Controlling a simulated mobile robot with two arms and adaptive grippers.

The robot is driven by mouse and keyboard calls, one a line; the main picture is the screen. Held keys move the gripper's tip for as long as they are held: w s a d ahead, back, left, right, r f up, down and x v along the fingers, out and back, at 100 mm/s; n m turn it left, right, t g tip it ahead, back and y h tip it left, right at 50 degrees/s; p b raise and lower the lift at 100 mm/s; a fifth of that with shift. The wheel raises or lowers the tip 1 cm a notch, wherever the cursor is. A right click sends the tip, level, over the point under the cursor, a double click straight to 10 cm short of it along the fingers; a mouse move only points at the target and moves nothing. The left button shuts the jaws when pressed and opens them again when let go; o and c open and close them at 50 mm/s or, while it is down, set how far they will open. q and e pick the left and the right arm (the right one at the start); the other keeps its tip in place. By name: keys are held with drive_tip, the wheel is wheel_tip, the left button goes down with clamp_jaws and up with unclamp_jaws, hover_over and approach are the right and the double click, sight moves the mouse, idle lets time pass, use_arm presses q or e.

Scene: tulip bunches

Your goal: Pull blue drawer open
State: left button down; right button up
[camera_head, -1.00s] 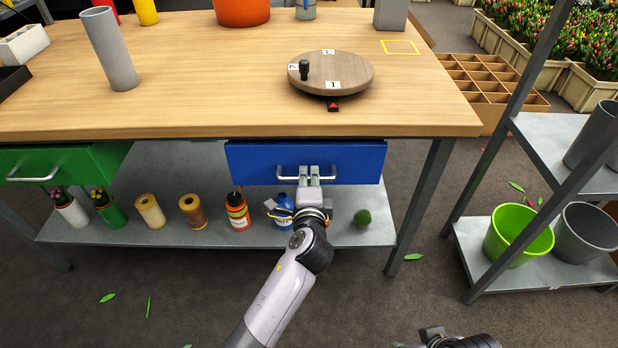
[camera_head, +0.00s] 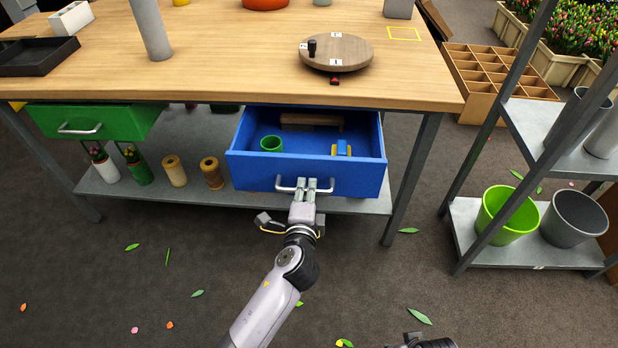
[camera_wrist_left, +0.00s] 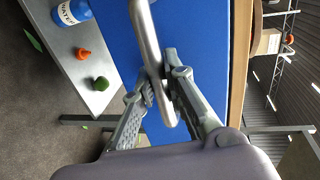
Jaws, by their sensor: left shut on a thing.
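The blue drawer (camera_head: 305,172) under the wooden table stands well open in the head view. Inside it are a green cup (camera_head: 271,144), a blue-and-yellow item (camera_head: 342,148) and a brown wooden piece (camera_head: 311,120). My left gripper (camera_head: 306,184) is shut on the drawer's metal handle (camera_head: 288,187). In the left wrist view, my left gripper's fingers (camera_wrist_left: 160,92) sit on both sides of the handle bar (camera_wrist_left: 147,40), in front of the blue drawer face (camera_wrist_left: 204,40). A small dark part of my right arm shows at the bottom edge; its fingertips cannot be made out.
A green drawer (camera_head: 95,122) with its own handle is at the left. A round turntable (camera_head: 336,50) sits on the tabletop (camera_head: 240,65). A grey shelf rack with a lime bucket (camera_head: 505,213) stands at the right. The floor in front is open, with scattered leaves.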

use_arm(q)
drive_tip(key=shift+f+v, duration=0.2)
drive_tip(key=shift+v, duration=0.65)
drive_tip(key=shift+f+v, duration=0.15)
drive_tip(key=shift+v, duration=0.7)
drive_tip(key=shift+f+v, duration=0.2)
drive_tip(key=shift+v, duration=0.65)
use_arm(e)
drive_tip(key=shift+s+f, duration=0.35)
drive_tip(key=shift+f, duration=0.3)
drive_tip(key=shift+s+f, duration=0.3)
drive_tip(key=shift+f, duration=0.3)
use_arm(q)
drive_tip(key=c, duration=1.6)
unclamp_jaws()
drive_tip(key=shift+s, duration=0.15)
use_arm(e)
drive_tip(key=shift+w+d, duration=0.1)
use_arm(q)
drive_tip(key=v, duration=1.2)
